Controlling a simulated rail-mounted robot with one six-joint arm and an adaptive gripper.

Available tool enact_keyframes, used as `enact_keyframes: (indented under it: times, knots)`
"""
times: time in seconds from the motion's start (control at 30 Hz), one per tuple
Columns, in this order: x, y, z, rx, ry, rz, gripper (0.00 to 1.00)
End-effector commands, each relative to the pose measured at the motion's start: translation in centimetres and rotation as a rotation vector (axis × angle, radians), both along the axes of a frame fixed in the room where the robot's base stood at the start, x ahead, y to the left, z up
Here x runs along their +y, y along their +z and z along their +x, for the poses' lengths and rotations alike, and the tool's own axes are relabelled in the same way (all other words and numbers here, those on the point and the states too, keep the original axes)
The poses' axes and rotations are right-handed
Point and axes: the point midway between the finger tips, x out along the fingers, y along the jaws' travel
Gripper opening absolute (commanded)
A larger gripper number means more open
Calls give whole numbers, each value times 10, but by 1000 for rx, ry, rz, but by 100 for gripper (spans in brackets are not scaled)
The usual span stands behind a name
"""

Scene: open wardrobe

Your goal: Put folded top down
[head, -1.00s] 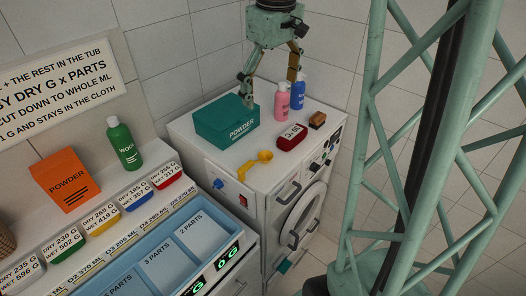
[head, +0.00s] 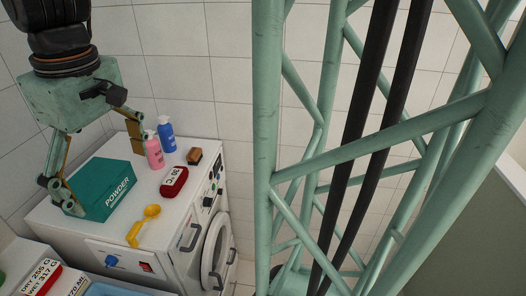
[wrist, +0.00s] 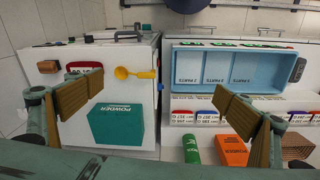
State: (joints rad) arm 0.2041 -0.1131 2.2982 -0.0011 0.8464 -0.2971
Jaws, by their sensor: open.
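My gripper (head: 106,170) is open, with nothing between its fingers. In the head view it shows above the teal powder box (head: 110,195), with one finger overlapping the box's left side. In the wrist view the open gripper (wrist: 155,108) spans the white washing machine top (wrist: 85,130) and part of the counter beside it. A dark red labelled item (head: 174,182) lies on the machine top; it is partly behind one finger in the wrist view. I cannot tell whether it is cloth. No folded top can be made out for certain.
A yellow scoop (head: 143,227), pink bottle (head: 154,152), blue bottle (head: 167,137) and brown block (head: 194,156) are on the machine. A blue divided tray (wrist: 167,75), a row of labelled coloured items, a green bottle (wrist: 192,149) and an orange box (wrist: 232,150) are beside it.

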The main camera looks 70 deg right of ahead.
Motion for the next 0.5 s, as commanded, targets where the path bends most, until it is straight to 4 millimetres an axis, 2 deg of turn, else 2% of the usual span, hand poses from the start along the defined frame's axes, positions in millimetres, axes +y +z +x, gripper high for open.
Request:
enact_keyframes:
  times: [0.03, 0.5]
  knots:
    - [3, 50, -21, -119, -16, -22, 96]
    - [50, 60, -92, -177, -50, 2, 96]
